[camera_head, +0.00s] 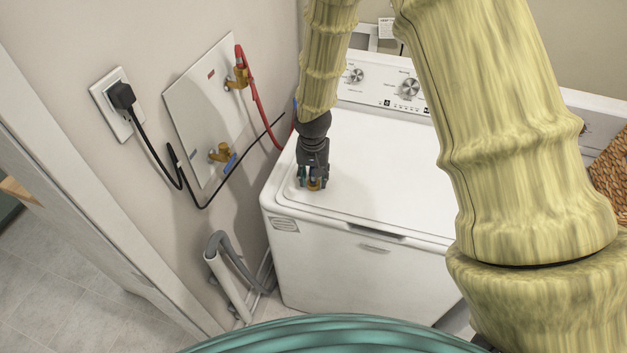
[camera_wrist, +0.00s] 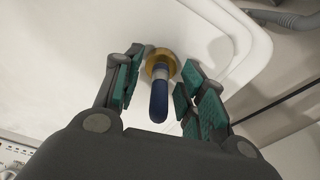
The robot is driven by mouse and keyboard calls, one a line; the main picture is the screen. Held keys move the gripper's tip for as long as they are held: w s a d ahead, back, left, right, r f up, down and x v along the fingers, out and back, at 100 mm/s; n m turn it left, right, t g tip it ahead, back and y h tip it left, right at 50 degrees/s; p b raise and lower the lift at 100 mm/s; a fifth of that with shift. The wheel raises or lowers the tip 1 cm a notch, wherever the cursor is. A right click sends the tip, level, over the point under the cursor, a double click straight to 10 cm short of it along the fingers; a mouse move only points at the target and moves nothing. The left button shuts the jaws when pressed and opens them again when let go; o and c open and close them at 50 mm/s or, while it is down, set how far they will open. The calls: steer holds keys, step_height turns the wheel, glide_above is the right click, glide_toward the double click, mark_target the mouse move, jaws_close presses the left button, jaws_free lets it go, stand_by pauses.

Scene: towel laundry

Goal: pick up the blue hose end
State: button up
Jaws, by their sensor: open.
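The blue hose end (camera_wrist: 158,98) shows in the wrist view as a short dark blue hose with a pale collar and a round brass fitting (camera_wrist: 162,62). It is on the white washer lid, between the two fingers of my gripper (camera_wrist: 155,97). The teal finger pads stand apart on either side of it, with visible gaps. In the head view my gripper (camera_head: 313,184) is over the front left corner of the washer lid. A bit of brass shows between its fingertips there. The gripper hides most of the hose end in that view.
The white washer (camera_head: 385,170) stands against the wall. A wall plate (camera_head: 207,110) holds two brass valves, one with a red hose (camera_head: 256,105). A black cord (camera_head: 160,160) hangs from an outlet. A grey drain hose (camera_head: 232,260) is left of the washer. A wicker basket (camera_head: 610,172) is at right.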

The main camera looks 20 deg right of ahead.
steer(key=shift+c, duration=0.2)
jaws_close()
steer(key=shift+r, duration=0.1)
